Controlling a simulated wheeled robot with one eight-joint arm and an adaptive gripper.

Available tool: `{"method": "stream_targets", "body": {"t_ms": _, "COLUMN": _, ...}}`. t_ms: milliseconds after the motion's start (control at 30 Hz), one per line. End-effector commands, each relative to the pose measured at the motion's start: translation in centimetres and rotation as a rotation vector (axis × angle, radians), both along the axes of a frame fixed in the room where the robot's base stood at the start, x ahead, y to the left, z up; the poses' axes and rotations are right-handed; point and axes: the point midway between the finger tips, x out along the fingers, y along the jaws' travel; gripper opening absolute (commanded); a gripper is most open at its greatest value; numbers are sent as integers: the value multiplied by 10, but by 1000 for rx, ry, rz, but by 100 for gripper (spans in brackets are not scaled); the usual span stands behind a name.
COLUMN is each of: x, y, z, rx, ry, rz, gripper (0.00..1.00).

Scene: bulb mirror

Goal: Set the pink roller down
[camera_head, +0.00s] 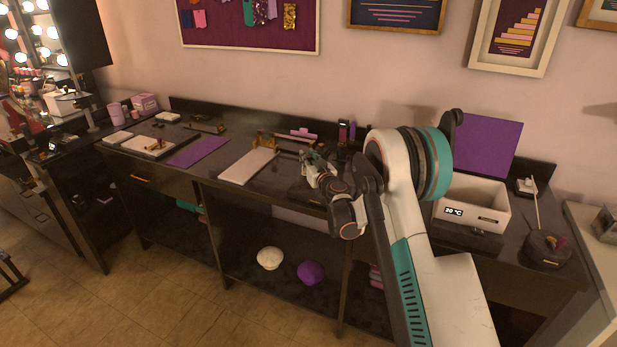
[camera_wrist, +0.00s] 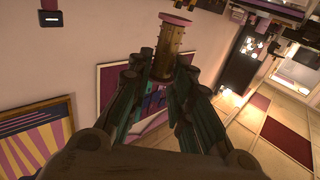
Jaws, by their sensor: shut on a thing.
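In the wrist view, my gripper (camera_wrist: 168,75) is shut on the pink roller (camera_wrist: 168,50). The roller is a short cylinder with a pink end rim (camera_wrist: 175,20) and a brownish, studded side, held between the fingertips. In the head view, my gripper (camera_head: 308,158) is over the back middle of the dark counter (camera_head: 222,138). The roller is too small to make out there, and I cannot tell whether it touches anything.
A brass-ended rack (camera_head: 264,139) with a pink bar (camera_head: 299,134) stands at the back beside my gripper. A pale mat (camera_head: 247,166) and a purple mat (camera_head: 199,151) lie to the left. A white box (camera_head: 474,204) with a temperature display stands to the right.

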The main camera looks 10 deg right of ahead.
Motion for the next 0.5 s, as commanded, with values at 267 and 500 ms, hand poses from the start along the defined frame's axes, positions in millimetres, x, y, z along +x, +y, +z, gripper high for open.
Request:
{"method": "stream_targets", "body": {"t_ms": 267, "x": 0, "y": 0, "z": -22, "rx": 0, "ry": 0, "rz": 0, "gripper": 4}}
{"method": "stream_targets", "body": {"t_ms": 500, "x": 0, "y": 0, "z": -55, "rx": 0, "ry": 0, "rz": 0, "gripper": 4}}
